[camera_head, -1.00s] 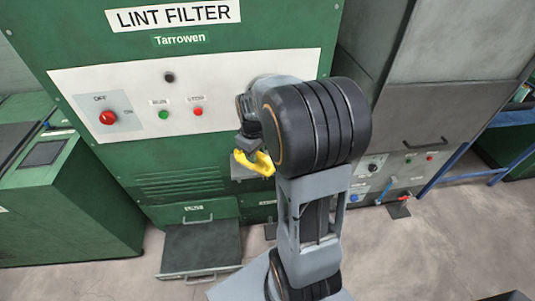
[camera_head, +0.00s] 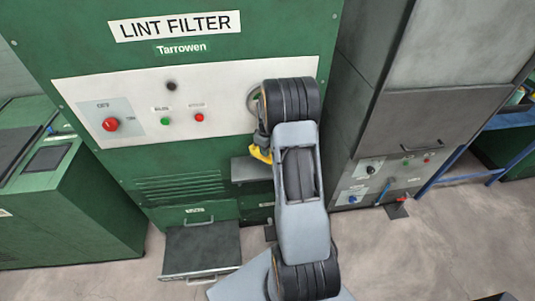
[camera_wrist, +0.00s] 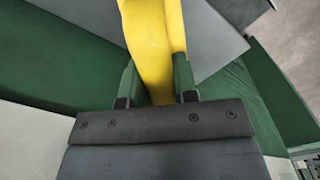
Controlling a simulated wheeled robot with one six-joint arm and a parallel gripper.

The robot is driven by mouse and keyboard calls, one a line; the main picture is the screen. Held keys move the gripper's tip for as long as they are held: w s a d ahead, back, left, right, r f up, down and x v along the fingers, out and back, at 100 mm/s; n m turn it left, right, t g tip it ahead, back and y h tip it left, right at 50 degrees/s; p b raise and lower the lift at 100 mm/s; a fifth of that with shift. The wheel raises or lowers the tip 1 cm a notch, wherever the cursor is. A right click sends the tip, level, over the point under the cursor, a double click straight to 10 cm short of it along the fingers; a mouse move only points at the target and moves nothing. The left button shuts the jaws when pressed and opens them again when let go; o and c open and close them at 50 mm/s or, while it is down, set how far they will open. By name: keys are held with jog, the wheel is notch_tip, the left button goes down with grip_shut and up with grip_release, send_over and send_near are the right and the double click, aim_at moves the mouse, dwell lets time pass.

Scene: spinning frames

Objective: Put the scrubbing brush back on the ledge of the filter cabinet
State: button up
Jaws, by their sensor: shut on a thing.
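The lint filter cabinet (camera_head: 240,60) is green with a white control panel. Its small grey ledge (camera_head: 246,169) juts from the front, below the panel; part of it is hidden behind my arm. My gripper (camera_head: 262,148) is shut on the yellow scrubbing brush (camera_head: 260,155), at the ledge's right part in the head view. In the wrist view the yellow handle (camera_wrist: 152,45) runs between the two green fingers, with grey ledge surface (camera_wrist: 215,40) behind it. The brush's far end is out of view. I cannot tell whether the brush touches the ledge.
A drawer or tray (camera_head: 202,248) stands pulled out low on the cabinet. A grey machine (camera_head: 420,110) stands close on the right, and a green unit (camera_head: 65,200) on the left. A blue rail (camera_head: 470,155) is at the far right.

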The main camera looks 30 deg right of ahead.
jog(key=shift+w+d+f, duration=0.15)
jog(key=shift+d+f, duration=0.05)
jog(key=shift+f, duration=1.55)
jog(key=shift+f, duration=0.15)
jog(key=o, duration=0.9)
